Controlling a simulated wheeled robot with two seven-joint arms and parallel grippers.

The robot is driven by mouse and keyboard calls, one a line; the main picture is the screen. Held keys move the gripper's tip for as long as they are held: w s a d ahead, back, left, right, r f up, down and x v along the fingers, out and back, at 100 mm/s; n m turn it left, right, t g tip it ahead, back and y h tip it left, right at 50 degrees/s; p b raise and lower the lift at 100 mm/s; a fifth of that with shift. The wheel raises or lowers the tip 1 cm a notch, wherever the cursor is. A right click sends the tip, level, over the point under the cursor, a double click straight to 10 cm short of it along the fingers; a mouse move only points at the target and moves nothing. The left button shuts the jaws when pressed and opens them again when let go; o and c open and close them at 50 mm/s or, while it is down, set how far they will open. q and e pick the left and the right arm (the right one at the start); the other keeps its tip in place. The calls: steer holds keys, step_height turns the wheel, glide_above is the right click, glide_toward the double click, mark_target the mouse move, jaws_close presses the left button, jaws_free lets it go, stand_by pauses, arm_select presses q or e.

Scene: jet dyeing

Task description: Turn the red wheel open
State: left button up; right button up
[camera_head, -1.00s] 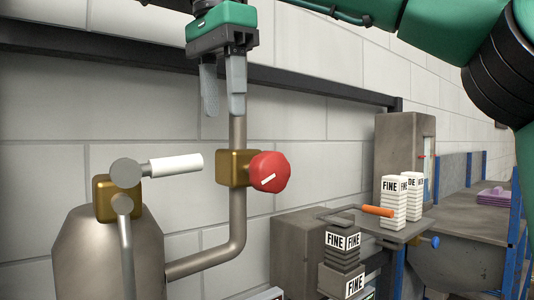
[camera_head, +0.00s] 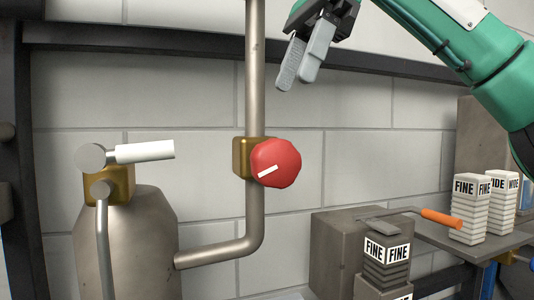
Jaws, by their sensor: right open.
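The red wheel (camera_head: 276,163) is a round knob with a white bar mark that slants up to the right. It sits on a brass valve body (camera_head: 241,158) on a vertical grey pipe (camera_head: 254,75). My right gripper (camera_head: 296,84) is above and a little right of the wheel in the picture, with its two grey fingers pointing down and slightly left. It is open, empty and apart from the wheel. My left gripper is not in view.
A grey tank (camera_head: 127,245) with a brass valve and white-handled lever (camera_head: 145,151) stands left. Stacks labelled FINE (camera_head: 387,262) and an orange-handled tool (camera_head: 441,218) are at lower right. A dark rail (camera_head: 150,40) crosses the wall above.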

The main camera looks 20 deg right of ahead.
mark_target(270, 154)
step_height(270, 154, down, 3)
steer(key=shift+a+f, duration=0.1)
steer(key=shift+a, duration=0.05)
steer(key=b+x, duration=0.1)
steer(key=x, duration=0.2)
steer(key=shift+a+f+b, duration=0.15)
steer(key=shift+a+b, duration=0.15)
steer(key=shift+b, duration=0.05)
steer(key=p+x, duration=0.1)
steer(key=x, duration=0.2)
steer(key=shift+s+a+f+p, duration=0.1)
steer(key=shift+a+f+p, duration=0.1)
steer(key=shift+f+p, duration=0.3)
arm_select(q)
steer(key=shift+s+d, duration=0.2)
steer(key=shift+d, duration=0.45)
arm_select(e)
steer(key=shift+a+f, duration=0.2)
steer(key=shift+f, duration=0.2)
steer(key=shift+c, duration=0.4)
